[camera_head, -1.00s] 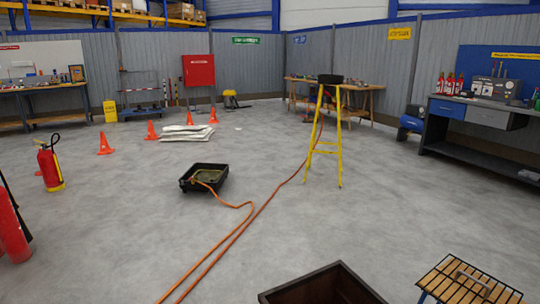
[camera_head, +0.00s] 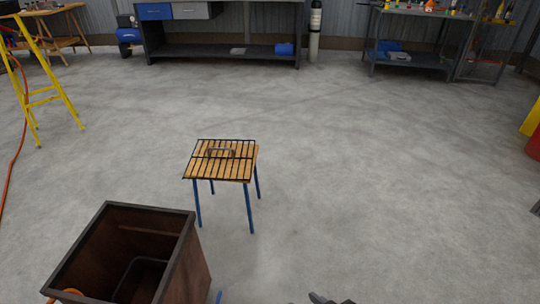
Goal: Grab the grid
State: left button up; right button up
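The grid (camera_head: 247,142) is a dark wire rack with a raised handle in its middle. It lies flat on a small stool (camera_head: 257,158) with a slatted wooden top and blue legs, at the middle of the head view. A dark grey piece at the bottom edge, right of centre, looks like the tip of my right gripper (camera_head: 328,299). It is well below the stool in the picture and apart from the grid. Most of it is cut off, so its opening does not show. My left gripper is not in view.
A deep brown open-topped box (camera_head: 192,250) stands at the lower left, close to the stool. A yellow stepladder (camera_head: 50,95) is at the left, with an orange hose beside it. Workbenches (camera_head: 220,50) line the back. The floor right of the stool is clear.

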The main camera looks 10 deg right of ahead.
aim_at(233, 154)
jog(key=z, duration=1.15)
jog(key=i, duration=2.75)
jog(key=u, duration=3.25)
jog(key=i, duration=0.5)
jog(key=z, duration=0.05)
